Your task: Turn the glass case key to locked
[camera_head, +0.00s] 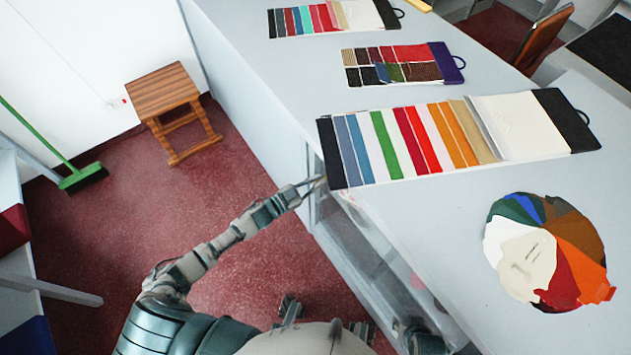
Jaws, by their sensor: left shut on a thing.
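The glass case (368,248) is set into the front side of the white counter, below the top's edge. Its clear panes show under the overhang. My left gripper (315,184) is at the far left end of the case, just below the counter edge and beside the dark end of the large swatch card. Its fingers are shut on the key, which is too small and covered to make out. I cannot tell the key's angle. My right gripper is not in view.
The large striped swatch card (408,139) lies by the counter edge, close to my left gripper. A round colour fan (527,262) and smaller cards (400,64) lie on the counter (420,215). A wooden stool (163,90) and green broom (75,178) stand left.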

